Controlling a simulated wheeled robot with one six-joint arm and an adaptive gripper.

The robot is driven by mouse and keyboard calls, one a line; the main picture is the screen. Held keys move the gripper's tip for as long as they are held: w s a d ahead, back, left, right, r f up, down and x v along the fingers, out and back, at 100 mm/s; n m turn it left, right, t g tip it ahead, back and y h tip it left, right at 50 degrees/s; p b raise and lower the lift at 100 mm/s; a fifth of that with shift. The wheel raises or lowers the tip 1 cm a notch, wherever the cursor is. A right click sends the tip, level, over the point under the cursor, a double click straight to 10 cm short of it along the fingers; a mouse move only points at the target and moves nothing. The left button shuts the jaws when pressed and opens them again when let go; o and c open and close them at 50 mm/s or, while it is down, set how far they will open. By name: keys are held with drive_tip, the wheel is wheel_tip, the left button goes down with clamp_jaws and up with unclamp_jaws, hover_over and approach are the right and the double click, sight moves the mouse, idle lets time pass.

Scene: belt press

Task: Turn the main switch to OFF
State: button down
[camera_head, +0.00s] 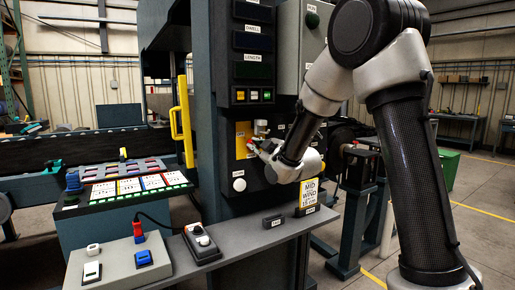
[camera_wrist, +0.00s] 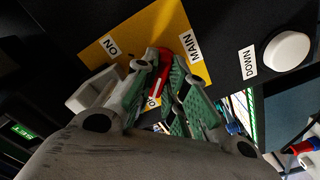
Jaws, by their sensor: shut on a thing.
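The main switch sits on a yellow plate (camera_wrist: 150,22) on the dark press front, with MAIN and ON labels. Its red handle (camera_wrist: 158,62) shows between the green finger pads of my gripper (camera_wrist: 162,85) in the wrist view, and the gripper is shut on it. Another label near the fingers is mostly hidden, with only an O readable. The fingers hide part of the handle, so I cannot tell which label it points to. In the head view my gripper (camera_head: 264,148) is at the yellow plate (camera_head: 241,138) and covers much of the switch.
A white button (camera_wrist: 287,51) labelled DOWN is beside the plate; it also shows in the head view (camera_head: 239,184). Lit buttons (camera_head: 253,95) sit above the plate. A yellow bar handle (camera_head: 182,125) stands to the left. A grey shelf (camera_head: 235,236) runs below.

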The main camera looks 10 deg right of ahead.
idle(0.5)
drive_tip(key=c, duration=1.5)
unclamp_jaws()
drive_tip(key=shift+o, duration=0.2)
